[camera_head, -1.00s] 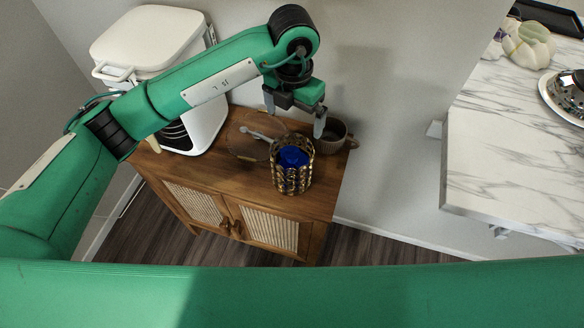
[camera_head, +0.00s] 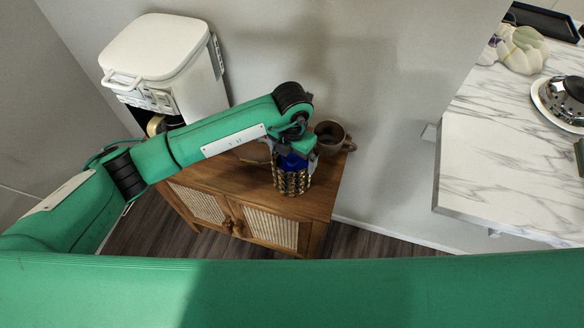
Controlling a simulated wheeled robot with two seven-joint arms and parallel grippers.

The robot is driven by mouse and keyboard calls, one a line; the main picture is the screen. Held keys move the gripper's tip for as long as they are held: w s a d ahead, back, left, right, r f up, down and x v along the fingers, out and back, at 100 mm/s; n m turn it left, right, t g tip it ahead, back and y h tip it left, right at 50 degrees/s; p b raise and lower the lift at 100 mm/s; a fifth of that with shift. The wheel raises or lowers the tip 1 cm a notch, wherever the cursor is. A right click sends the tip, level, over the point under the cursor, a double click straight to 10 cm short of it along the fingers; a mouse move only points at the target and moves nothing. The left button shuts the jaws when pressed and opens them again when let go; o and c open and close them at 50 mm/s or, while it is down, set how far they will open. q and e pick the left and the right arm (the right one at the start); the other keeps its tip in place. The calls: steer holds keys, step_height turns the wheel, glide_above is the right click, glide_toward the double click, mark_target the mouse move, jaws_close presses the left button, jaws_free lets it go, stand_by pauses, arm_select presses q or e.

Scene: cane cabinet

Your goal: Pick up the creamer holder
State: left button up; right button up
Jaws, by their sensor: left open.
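The creamer holder (camera_head: 291,182) is a round openwork gold-brown metal basket with something blue inside. It stands upright on top of the wooden cane cabinet (camera_head: 322,198), near its front edge. My left gripper (camera_head: 292,162) is right over the holder, at its upper rim, pointing down. Its jaws are open, but the fingers are mostly hidden by the wrist and the holder, so I cannot tell whether they touch it. My right gripper does not show.
A brown cup (camera_head: 331,138) stands just behind and right of the holder. A white coffee machine (camera_head: 165,62) is at the back left, and a round brown item (camera_head: 254,152) lies partly behind my arm. A marble counter (camera_head: 490,150) stands at the right.

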arm_select(q)
steer(key=shift+f, duration=0.4)
steer(key=shift+c, duration=0.4)
steer(key=shift+r, duration=0.1)
steer(key=c, duration=1.4)
